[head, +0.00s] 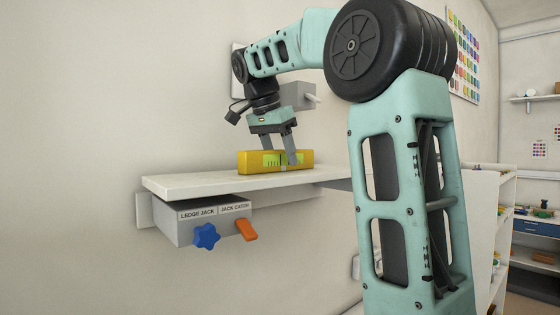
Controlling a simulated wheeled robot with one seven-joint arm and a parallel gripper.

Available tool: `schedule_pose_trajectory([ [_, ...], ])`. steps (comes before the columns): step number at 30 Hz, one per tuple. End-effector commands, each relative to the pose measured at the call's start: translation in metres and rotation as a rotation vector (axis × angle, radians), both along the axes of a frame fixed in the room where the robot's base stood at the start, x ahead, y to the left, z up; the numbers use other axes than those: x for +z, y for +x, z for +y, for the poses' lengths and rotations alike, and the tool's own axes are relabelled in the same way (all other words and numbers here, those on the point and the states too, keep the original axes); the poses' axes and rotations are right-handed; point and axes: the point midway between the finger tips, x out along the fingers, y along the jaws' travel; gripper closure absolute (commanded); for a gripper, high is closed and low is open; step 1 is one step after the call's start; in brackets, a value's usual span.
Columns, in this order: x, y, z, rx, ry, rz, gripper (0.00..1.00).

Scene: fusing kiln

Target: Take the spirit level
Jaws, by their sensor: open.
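The spirit level (248,162) is a short yellow block with a green vial window. It lies on a white wall ledge (190,184) in the head view. My gripper (282,162) points down over the level with its fingers apart. The other finger's tip is hidden or hard to make out near the level's top. I cannot tell whether either finger touches it.
Under the ledge is a grey box labelled "LEDGE JACK" and "JACK CATCH", with a blue star knob (206,236) and an orange lever (246,230). A grey wall fitting (300,96) sits behind my gripper. White shelving (490,200) stands at the right. The ledge's left part is clear.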

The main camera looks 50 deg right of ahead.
Motion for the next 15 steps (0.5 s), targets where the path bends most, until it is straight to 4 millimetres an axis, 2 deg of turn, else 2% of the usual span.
schedule_pose_trajectory([
  [1,0.0,0.0,0.0001,0.0,0.0,0.0,0.53],
  [6,0.0001,0.0001,0.0002,0.001,0.0,0.0,1.0],
  [15,0.0009,0.0001,0.0001,0.0,0.0,-0.001,1.0],
])
